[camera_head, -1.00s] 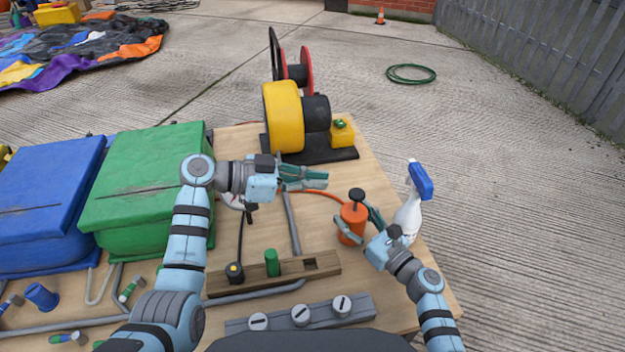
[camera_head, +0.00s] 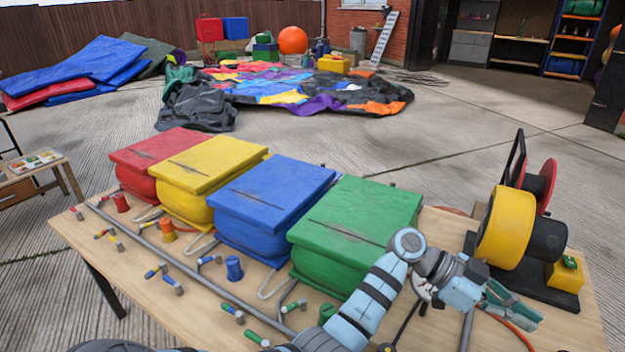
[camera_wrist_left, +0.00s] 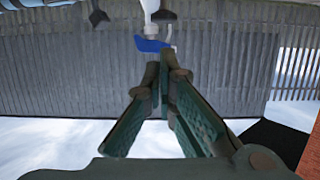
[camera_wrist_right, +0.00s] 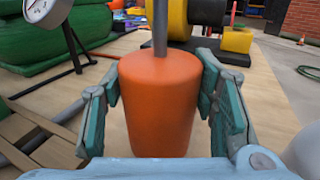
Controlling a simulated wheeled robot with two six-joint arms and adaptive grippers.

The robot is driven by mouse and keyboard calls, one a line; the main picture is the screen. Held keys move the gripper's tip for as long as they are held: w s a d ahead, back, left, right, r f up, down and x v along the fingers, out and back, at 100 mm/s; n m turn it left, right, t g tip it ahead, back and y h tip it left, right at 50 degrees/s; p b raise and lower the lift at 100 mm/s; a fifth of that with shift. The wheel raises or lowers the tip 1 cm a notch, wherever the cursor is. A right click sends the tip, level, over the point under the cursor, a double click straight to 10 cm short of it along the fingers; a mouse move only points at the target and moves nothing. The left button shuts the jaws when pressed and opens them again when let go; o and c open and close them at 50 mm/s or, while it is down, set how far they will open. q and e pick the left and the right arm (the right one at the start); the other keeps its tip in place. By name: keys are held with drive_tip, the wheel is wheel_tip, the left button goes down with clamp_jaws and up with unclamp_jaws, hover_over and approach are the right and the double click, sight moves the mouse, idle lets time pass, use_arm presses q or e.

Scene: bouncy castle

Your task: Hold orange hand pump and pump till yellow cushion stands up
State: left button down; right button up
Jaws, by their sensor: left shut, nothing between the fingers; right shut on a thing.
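The yellow cushion (camera_head: 208,170) sits on the wooden table between the red cushion (camera_head: 158,158) and the blue cushion (camera_head: 270,208). It looks like a squat block under a flat, creased top slab, much like its neighbours. The orange hand pump (camera_wrist_right: 158,110) stands upright in the right wrist view, its grey rod (camera_wrist_right: 160,28) rising out of the frame. My right gripper (camera_wrist_right: 160,85) is shut around the pump's body, one finger on each side.
A yellow and red reel (camera_head: 505,228) is at the table's right. Small valves and a grey pipe (camera_head: 165,258) run along the front. A gauge (camera_wrist_right: 46,10) is near the pump.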

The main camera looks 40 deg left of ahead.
idle(0.4)
use_arm(q)
drive_tip(key=r, duration=0.1)
hover_over(566, 351)
drive_tip(key=s+a, duration=0.2)
drive_tip(key=s, duration=0.2)
drive_tip(key=f, duration=0.3)
drive_tip(key=shift+w+d+f, duration=0.15)
drive_tip(key=shift+d, duration=0.2)
drive_tip(key=shift+f, duration=0.35)
drive_tip(key=shift+f, duration=2.1)
